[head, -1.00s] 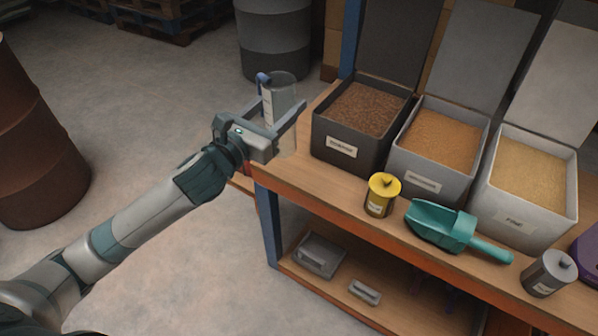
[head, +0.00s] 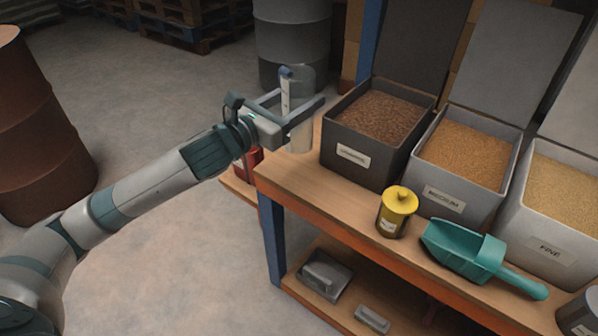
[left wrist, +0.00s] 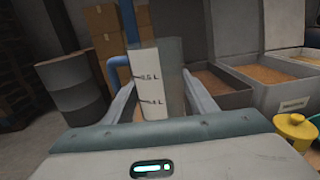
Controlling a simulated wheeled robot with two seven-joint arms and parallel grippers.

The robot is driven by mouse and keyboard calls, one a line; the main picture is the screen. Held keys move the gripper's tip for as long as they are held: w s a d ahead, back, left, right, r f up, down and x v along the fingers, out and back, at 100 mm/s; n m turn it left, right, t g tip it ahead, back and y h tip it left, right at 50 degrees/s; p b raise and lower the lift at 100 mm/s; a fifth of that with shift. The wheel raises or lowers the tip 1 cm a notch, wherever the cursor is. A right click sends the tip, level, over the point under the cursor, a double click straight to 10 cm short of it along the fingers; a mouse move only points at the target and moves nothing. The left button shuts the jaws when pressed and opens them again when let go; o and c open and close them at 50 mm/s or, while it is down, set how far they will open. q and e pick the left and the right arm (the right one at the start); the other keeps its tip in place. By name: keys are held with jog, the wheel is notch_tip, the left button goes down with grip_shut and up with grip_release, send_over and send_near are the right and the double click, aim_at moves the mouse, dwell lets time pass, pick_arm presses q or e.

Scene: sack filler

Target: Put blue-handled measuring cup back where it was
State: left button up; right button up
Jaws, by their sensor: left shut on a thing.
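The measuring cup (head: 302,105) is a clear cylinder with a white scale strip and a blue handle (head: 286,73). In the head view it stands upright at the left end of the wooden bench, left of the dark bin; I cannot tell whether its base touches the bench. My left gripper (head: 300,108) is shut on the cup, with one finger on each side. In the left wrist view the cup (left wrist: 157,85) is between the fingers, its scale marks facing the camera and the blue handle at its left. My right gripper is not in view.
Right of the cup stand open bins of granules: a dark one (head: 357,160), a medium one (head: 447,187) and a fine one (head: 545,235). A red object (head: 247,162) is beside the bench's left end.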

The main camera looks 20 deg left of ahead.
aim_at(299, 136)
pick_arm(q)
notch_tip(299, 136, down, 5)
jog(key=shift+f+b, duration=0.15)
jog(key=shift+b, duration=0.3)
jog(key=shift+f, duration=0.45)
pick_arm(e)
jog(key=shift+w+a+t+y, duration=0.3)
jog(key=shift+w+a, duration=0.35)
pick_arm(q)
jog(key=shift+f, duration=0.1)
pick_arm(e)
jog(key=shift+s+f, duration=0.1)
pick_arm(q)
jog(key=shift+f, duration=0.4)
notch_tip(299, 136, down, 2)
jog(key=shift+b, duration=0.3)
jog(key=shift+f, duration=0.35)
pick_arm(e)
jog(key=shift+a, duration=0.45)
pick_arm(q)
jog(key=shift+f, duration=0.15)
